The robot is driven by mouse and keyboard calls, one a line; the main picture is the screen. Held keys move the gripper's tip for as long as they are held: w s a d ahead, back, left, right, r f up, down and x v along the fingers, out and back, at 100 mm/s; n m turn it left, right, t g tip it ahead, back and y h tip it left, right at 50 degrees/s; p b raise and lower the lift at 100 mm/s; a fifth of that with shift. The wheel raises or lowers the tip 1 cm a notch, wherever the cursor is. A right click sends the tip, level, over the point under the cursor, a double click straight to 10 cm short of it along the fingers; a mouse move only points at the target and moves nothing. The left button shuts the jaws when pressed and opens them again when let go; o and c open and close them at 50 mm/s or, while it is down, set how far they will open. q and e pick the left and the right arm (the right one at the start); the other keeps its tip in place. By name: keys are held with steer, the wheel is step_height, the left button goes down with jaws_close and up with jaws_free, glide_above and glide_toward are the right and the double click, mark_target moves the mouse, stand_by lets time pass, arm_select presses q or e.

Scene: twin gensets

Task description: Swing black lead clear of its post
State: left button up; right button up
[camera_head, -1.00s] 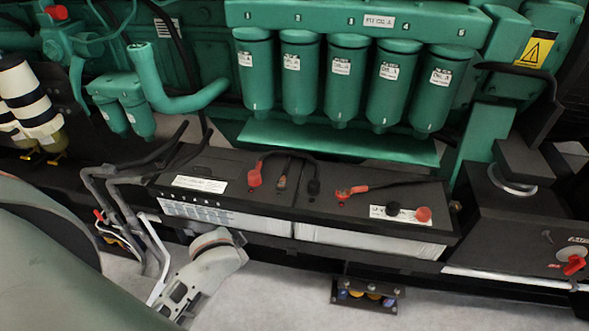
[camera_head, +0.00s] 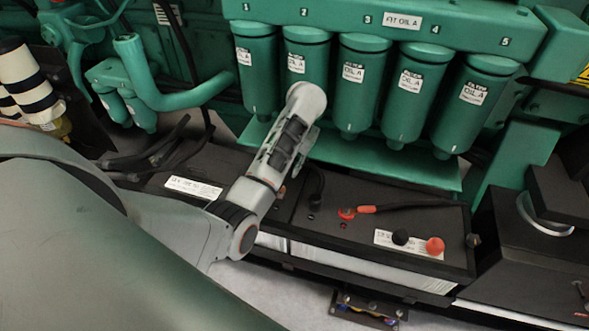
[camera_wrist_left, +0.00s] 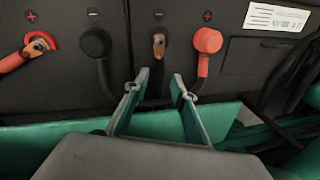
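The black lead (camera_wrist_left: 158,80) ends in a copper-coloured lug on a post (camera_wrist_left: 158,42) beside a minus mark, seen in the left wrist view. My left gripper (camera_wrist_left: 160,80) is open, its two fingers parted on either side of that lead, just short of the lug. I cannot tell whether either finger touches it. In the head view my left forearm and wrist (camera_head: 290,140) stand over the battery and hide the fingers and most of this lead. My right gripper is not in view.
A black-capped terminal (camera_wrist_left: 95,42) and a red-capped terminal (camera_wrist_left: 208,40) flank the post closely. A red lead end (camera_wrist_left: 35,47) lies beyond the black cap. Green oil filters (camera_head: 360,80) and a green ledge (camera_head: 370,165) rise behind the batteries (camera_head: 390,210).

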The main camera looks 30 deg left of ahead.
mark_target(285, 182)
arm_select(q)
steer(key=f, duration=0.2)
steer(key=shift+s+a+f, duration=0.2)
steer(key=shift+a+f, duration=0.15)
steer(key=f, duration=0.3)
steer(key=shift+a+f, duration=0.25)
steer(key=shift+a, duration=0.05)
steer(key=shift+f, duration=0.35)
steer(key=shift+a+f, duration=0.1)
steer(key=shift+f, duration=0.2)
jaws_close()
steer(key=shift+w, duration=0.1)
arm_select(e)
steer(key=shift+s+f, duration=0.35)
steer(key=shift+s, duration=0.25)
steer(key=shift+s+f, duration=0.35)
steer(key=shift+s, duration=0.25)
